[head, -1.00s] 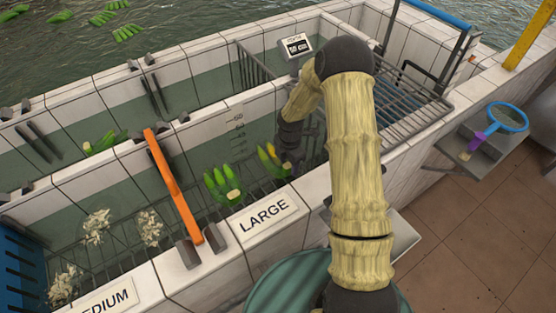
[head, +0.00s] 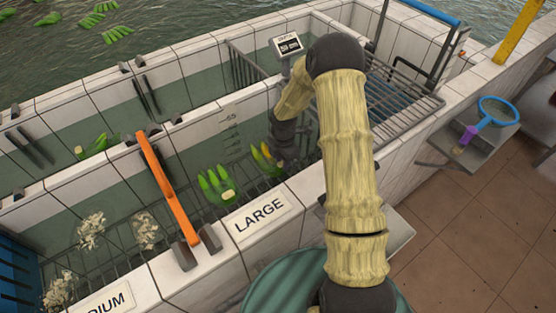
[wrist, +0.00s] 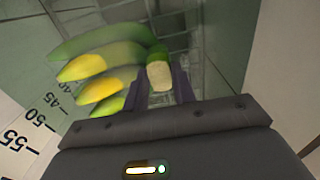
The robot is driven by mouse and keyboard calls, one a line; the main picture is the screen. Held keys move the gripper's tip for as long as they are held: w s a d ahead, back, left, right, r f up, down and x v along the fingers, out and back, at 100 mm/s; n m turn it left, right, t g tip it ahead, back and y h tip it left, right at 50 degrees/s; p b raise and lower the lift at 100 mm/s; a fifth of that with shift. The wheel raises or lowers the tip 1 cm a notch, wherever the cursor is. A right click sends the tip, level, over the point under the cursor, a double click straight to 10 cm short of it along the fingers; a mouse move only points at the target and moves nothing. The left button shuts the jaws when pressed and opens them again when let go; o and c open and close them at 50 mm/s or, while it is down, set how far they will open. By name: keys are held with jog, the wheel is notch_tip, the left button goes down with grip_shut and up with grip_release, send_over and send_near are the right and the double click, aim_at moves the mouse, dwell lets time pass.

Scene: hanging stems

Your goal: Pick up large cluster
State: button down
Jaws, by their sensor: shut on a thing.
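A banana cluster (head: 264,157) with green fruit and yellow tips is in the LARGE section of the water trough in the head view. My gripper (head: 278,160) reaches down to it from the right. In the wrist view the cluster (wrist: 98,72) spreads to the left, and my gripper (wrist: 163,92) is shut on its pale cut stem, with a finger on each side. A second, greener cluster (head: 217,187) sits just left of it, close to the LARGE sign (head: 262,217).
An orange divider bar (head: 168,192) crosses the trough to the left. White clumps (head: 145,230) lie in the MEDIUM section. A metal grate (head: 408,98) is behind my arm at the right. A display (head: 288,44) stands on the back wall.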

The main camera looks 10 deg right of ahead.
notch_tip(320, 180, up, 18)
dwell(0.6)
jog(key=shift+w, duration=0.1)
jog(key=shift+d+r, duration=0.1)
dwell(0.3)
